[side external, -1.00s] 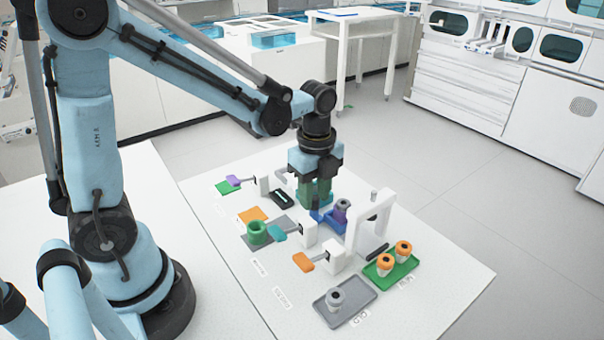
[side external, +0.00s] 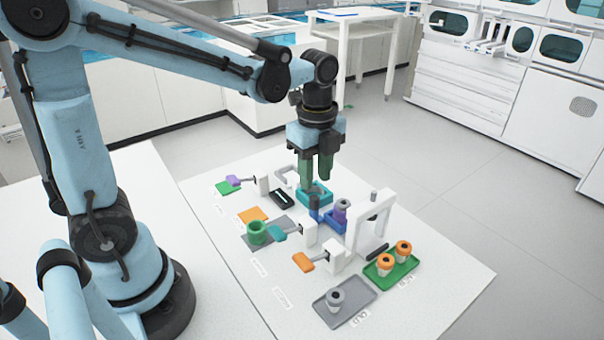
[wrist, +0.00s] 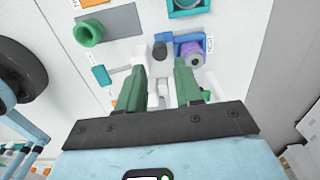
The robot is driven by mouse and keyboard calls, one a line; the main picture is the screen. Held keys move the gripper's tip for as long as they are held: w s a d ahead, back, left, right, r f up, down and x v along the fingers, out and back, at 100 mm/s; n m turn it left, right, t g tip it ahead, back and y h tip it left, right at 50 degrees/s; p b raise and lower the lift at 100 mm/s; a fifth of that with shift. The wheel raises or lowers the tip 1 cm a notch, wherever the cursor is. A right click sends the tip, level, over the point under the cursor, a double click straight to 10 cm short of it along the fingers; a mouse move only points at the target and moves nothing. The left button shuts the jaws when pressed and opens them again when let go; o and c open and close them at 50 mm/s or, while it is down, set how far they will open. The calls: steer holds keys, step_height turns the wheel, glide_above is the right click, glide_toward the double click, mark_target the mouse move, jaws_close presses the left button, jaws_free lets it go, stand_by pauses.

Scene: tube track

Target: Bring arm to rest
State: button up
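My gripper (side external: 315,177) hangs above the middle of the board with its green fingers pointing down. The fingers are apart with nothing between them; the wrist view shows the same gap between the fingers (wrist: 161,85). Below it are a teal square holder (side external: 318,194) and a blue holder (side external: 333,226), the latter with a grey-topped purple tube (side external: 342,210). The purple tube also shows in the wrist view (wrist: 192,56). A dark blue post (side external: 314,208) stands beside the blue holder. My arm is bent and raised over the table.
A white arch (side external: 374,222) stands right of the blue holder. A green tray (side external: 384,276) holds two orange-capped tubes; a grey tray (side external: 357,300) holds a grey-capped one. A green ring-shaped cup (side external: 258,233) and several coloured levers are at left.

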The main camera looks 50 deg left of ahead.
steer(key=shift+s+r+n+t, duration=0.35)
steer(key=shift+s+n+t, duration=0.05)
steer(key=shift+n, duration=0.5)
steer(key=s+n+t, duration=0.1)
steer(key=n+t, duration=0.1)
steer(key=n, duration=0.3)
steer(key=s+r+n+t, duration=0.1)
steer(key=s+n+t, duration=0.1)
steer(key=n, duration=0.3)
steer(key=s+r+n+t, duration=0.1)
steer(key=s+n+t, duration=0.1)
steer(key=n, duration=0.4)
steer(key=shift+a, duration=0.25)
